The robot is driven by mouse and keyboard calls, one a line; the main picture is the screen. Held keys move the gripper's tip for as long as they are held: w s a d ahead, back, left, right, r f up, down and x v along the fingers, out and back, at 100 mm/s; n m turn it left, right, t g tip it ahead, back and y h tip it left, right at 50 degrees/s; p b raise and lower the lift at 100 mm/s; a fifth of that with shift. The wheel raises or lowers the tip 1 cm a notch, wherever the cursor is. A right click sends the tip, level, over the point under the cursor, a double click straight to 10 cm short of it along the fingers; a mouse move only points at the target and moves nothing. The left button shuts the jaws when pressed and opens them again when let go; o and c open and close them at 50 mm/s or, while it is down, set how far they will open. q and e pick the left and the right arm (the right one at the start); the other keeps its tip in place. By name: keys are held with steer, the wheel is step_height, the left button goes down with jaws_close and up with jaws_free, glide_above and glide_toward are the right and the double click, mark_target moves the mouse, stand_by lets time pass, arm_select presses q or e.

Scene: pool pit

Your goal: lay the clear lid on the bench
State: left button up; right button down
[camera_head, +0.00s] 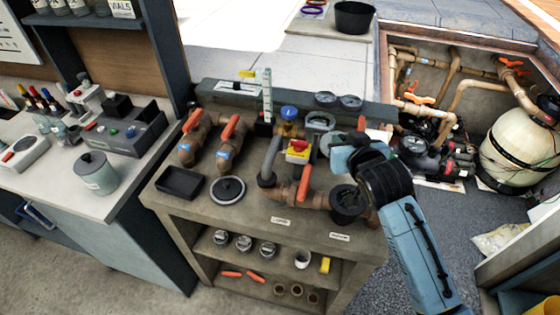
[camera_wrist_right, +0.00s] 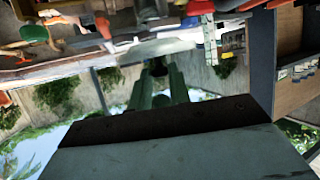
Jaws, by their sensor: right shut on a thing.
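My right gripper (camera_head: 338,152) is over the back right part of the brown bench (camera_head: 246,209), its arm coming in from the lower right. In the right wrist view the two fingers (camera_wrist_right: 160,70) are shut on a pale, see-through disc, the clear lid (camera_wrist_right: 152,50). In the head view the lid (camera_head: 326,143) shows as a pale rounded edge at the fingertips, partly hidden by the gripper. It looks held above the bench, but I cannot tell its exact height. My left gripper is in neither view.
Brown pipes with orange handles (camera_head: 229,127), a blue-capped valve (camera_head: 289,113) and an open dark pot (camera_head: 346,203) crowd the bench. A black tray (camera_head: 180,183) and a dark round disc (camera_head: 228,190) lie at its front left. Bare bench top shows along the front.

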step_height(320, 180, down, 10)
steer(key=shift+b, duration=0.3)
steer(key=shift+f, duration=0.1)
stand_by(0.3)
steer(key=shift+f, duration=0.4)
steer(key=c, duration=1.3)
jaws_free()
steer(key=r+v, duration=0.1)
steer(key=v, duration=1.1)
